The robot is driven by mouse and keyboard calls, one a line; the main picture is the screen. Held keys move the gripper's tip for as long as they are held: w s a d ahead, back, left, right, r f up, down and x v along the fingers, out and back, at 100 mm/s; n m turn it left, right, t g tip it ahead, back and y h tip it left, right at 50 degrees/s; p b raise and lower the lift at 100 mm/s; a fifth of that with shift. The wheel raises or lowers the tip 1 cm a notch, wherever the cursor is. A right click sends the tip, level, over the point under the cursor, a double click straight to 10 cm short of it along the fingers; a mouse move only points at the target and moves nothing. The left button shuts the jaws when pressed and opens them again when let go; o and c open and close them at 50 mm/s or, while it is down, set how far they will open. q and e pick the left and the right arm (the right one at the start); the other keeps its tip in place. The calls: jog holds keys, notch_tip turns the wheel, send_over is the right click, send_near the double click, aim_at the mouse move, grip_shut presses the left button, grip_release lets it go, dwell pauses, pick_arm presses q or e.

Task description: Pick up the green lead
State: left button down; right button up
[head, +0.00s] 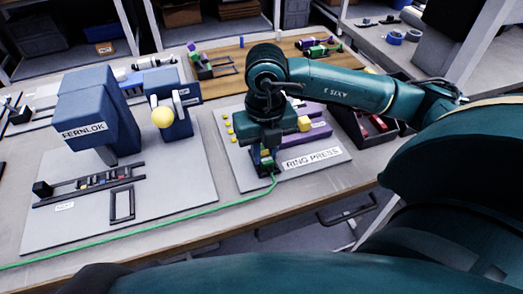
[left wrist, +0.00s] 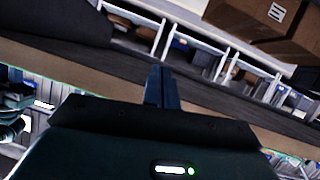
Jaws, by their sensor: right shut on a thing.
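The green lead (head: 150,226) runs along the front of the bench from the left edge of the head view. It rises to my right gripper (head: 266,166), above the front part of the ring press plate. The right gripper points down and is shut on the lead's end; its fingers mostly hide what is between them. In the left wrist view my left gripper (left wrist: 158,88) shows its two fingers side by side, shut with nothing visible between them. The left gripper is not in the head view.
The ring press plate (head: 335,156) carries yellow pegs and purple blocks. A blue Fernlok press (head: 88,112) stands on a grey plate at left, with a rack of small parts in front. A dark tray (head: 370,130) with red items lies right of the ring press.

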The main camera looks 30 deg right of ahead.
jog(key=shift+c, duration=0.8)
jog(key=shift+r, duration=0.1)
